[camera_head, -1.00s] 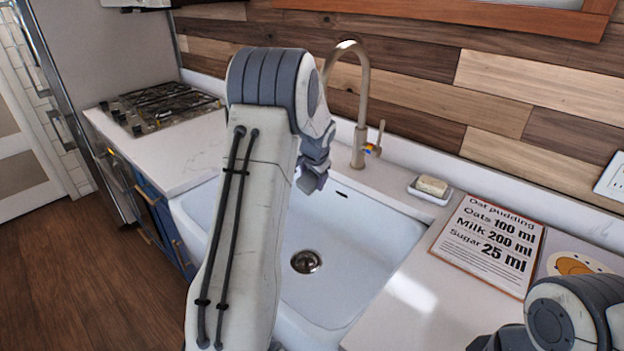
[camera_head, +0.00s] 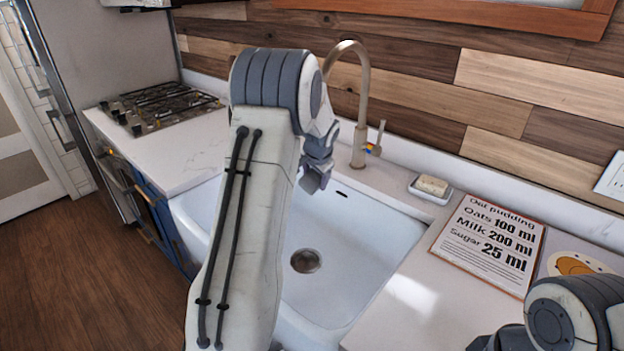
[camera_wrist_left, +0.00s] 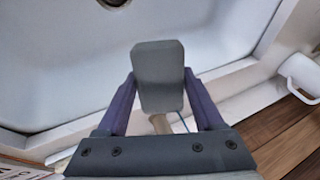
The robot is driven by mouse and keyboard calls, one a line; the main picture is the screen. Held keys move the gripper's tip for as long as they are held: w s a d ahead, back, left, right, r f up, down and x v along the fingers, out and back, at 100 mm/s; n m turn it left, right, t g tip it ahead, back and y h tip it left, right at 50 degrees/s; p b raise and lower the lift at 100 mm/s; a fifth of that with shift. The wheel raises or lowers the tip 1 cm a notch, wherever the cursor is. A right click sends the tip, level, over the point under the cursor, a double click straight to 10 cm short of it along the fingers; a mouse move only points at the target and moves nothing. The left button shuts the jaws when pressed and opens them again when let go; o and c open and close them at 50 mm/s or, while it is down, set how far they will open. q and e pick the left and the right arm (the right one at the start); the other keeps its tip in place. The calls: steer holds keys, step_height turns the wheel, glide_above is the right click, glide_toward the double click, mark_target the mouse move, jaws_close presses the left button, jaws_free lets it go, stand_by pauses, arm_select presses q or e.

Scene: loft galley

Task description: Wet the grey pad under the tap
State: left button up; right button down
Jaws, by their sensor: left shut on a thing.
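The grey pad (camera_wrist_left: 158,76) shows in the left wrist view, held between the two fingers of my left gripper (camera_wrist_left: 162,98). A beige piece shows just below it. In the head view my left gripper (camera_head: 316,178) is over the back of the white sink (camera_head: 385,235), below and slightly left of the tap's (camera_head: 362,110) curved spout. The pad cannot be made out there. The spout's mouth is partly behind my arm, and I see no running water. The tap lever (camera_head: 378,138) stands upright on its right. My right arm shows at the lower right, but its gripper is out of frame.
The sink drain (camera_head: 306,261) is clear. Right of the sink are a soap dish with soap (camera_head: 432,187) and a recipe card (camera_head: 488,243). A hob (camera_head: 162,103) is on the left counter. A white object with a handle (camera_wrist_left: 302,75) is at the right in the wrist view.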

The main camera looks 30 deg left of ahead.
arm_select(q)
steer(key=shift+s+a, duration=0.25)
steer(key=shift+a, duration=0.05)
steer(key=shift+s+d+f+b, duration=0.1)
steer(key=shift+s+d+b, duration=0.7)
steer(key=shift+s, duration=0.1)
steer(key=s+d+b, duration=0.1)
steer(key=s, duration=0.1)
steer(key=s+d+b, duration=0.2)
steer(key=shift+s+d, duration=0.2)
steer(key=shift+d, duration=0.05)
steer(key=shift+r, duration=0.2)
stand_by(0.8)
steer(key=s+d+r+p, duration=0.1)
steer(key=s+d+r, duration=0.2)
steer(key=s, duration=0.1)
steer(key=shift+r, duration=0.4)
stand_by(0.4)
